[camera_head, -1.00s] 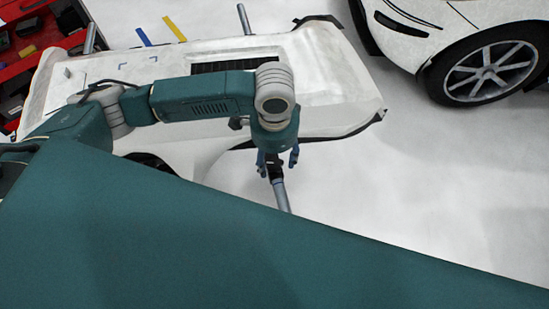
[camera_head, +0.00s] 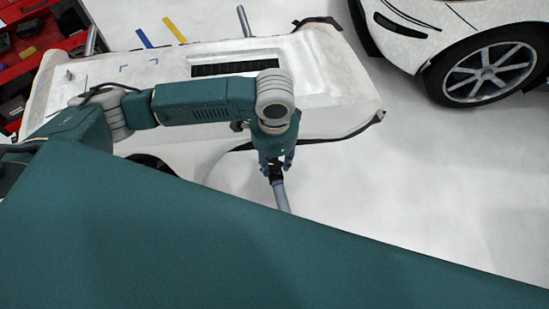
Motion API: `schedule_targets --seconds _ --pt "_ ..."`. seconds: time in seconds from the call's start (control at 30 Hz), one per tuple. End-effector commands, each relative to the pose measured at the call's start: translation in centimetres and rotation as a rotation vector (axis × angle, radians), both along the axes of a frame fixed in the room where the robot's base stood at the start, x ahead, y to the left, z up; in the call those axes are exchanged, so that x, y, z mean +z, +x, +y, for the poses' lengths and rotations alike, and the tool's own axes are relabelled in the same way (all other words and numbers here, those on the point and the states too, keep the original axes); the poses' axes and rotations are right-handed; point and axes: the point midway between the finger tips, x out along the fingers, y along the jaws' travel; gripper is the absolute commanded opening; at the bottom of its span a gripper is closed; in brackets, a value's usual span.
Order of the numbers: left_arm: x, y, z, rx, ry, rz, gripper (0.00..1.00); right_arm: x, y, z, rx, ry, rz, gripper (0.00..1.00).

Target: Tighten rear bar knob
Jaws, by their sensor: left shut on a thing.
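My left arm reaches in from the left over the white car body panel, and my left gripper (camera_head: 276,170) points down at the panel's near edge. Its fingers are shut on a black knob (camera_head: 276,173) at the upper end of a grey bar (camera_head: 282,196). The fingers hide most of the knob. The bar's lower end is hidden behind my own teal body. A second grey bar (camera_head: 244,20) sticks up behind the panel's far edge. My right gripper is not in view.
The white panel (camera_head: 330,75) lies across the middle. A white car with a spoked wheel (camera_head: 490,72) stands at the upper right. A red tool cabinet (camera_head: 18,70) is at the upper left. A blue strip (camera_head: 143,37) and a yellow strip (camera_head: 174,29) lie behind the panel. Floor at right is clear.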

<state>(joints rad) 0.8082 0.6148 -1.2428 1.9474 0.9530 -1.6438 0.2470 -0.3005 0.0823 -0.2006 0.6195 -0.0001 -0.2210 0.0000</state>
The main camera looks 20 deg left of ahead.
Motion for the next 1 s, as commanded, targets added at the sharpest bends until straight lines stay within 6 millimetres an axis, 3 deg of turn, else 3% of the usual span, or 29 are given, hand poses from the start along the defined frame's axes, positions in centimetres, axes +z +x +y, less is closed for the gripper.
schedule_targets --seconds 0.5,1.0 --pt "0.6 0.0 0.1 -0.418 0.005 0.003 0.11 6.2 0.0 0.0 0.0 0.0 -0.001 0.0" --pt "0.4 0.1 0.1 -0.893 0.006 0.003 0.11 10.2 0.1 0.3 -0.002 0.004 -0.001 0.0"
